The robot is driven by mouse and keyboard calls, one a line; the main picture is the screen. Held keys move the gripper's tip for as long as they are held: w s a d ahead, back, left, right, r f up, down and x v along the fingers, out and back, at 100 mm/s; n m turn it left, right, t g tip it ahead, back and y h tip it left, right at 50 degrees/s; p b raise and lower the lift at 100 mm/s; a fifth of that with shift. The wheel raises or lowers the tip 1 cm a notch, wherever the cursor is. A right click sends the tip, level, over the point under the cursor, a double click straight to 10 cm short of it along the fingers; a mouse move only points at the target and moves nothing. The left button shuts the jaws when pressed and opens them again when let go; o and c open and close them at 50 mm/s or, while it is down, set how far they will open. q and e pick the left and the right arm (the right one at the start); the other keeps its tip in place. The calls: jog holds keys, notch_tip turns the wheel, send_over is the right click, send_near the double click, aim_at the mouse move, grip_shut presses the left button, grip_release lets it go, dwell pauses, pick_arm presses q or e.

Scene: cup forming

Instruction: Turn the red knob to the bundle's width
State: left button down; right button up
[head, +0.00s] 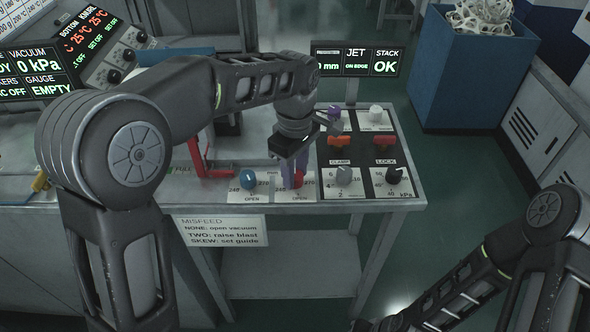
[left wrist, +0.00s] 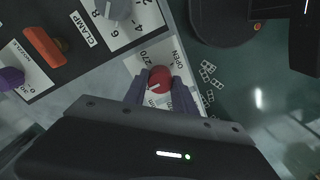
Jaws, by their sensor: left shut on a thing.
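The red knob (head: 292,178) sits on a white dial plate marked 270 and OPEN at the front edge of the bench. It also shows in the left wrist view (left wrist: 159,80), with a pale pointer line on it. My left gripper (head: 294,170) reaches down from above and is shut on the red knob, one finger on each side of it in the left wrist view. My right arm is at the lower right of the head view, but its gripper cannot be made out. I cannot see a bundle in either view.
A blue knob (head: 248,178) stands just left of the red one. A MISFEED sign (head: 222,231) hangs below the bench edge. A blue bin (head: 470,70) stands behind right.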

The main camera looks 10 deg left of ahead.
pick_arm(q)
jog(key=shift+n, duration=1.1)
jog(key=c, duration=1)
grip_release()
notch_tip(320, 180, up, 8)
jog(key=shift+f+b, duration=0.1)
jog(key=shift+b, duration=0.2)
